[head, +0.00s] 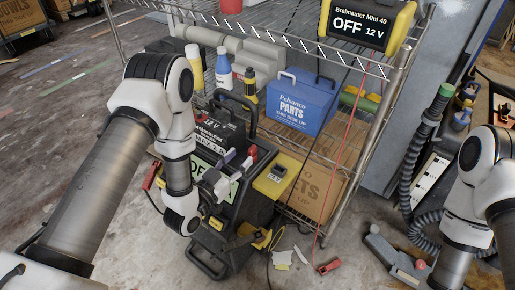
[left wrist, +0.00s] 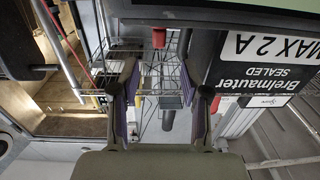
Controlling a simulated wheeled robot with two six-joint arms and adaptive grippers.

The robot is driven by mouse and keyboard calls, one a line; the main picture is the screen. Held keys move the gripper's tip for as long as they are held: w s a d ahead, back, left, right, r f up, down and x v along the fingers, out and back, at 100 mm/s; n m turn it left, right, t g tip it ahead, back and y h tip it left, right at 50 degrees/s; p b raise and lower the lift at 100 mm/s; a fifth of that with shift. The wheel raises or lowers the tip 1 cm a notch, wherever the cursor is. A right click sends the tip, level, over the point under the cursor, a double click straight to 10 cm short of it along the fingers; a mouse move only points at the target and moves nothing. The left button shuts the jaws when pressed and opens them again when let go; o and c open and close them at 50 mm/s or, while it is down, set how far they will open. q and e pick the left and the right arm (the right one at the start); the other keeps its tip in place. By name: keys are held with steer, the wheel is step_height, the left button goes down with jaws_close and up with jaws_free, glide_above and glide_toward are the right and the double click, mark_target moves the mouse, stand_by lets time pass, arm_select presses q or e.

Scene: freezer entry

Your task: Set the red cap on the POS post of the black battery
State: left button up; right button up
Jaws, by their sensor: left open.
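The POS marking is not readable. My right gripper is out of view.
A yellow charger (head: 366,24) reading OFF 12 V is on the wire shelf (head: 255,32), with a red cable hanging down. A blue parts box (head: 300,103) and bottles stand below. A red clamp (head: 328,267) lies on the floor.

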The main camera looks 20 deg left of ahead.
mark_target(249, 151)
arm_select(q)
steer(key=x, duration=0.2)
steer(key=f+x, duration=0.1)
steer(key=x, duration=0.2)
steer(key=shift+s+d, duration=0.1)
steer(key=shift+d, duration=0.05)
steer(key=shift+w+d+b, duration=0.1)
steer(key=shift+w+b, duration=0.2)
steer(key=shift+w, duration=0.05)
jaws_close()
steer(key=shift+r, duration=0.1)
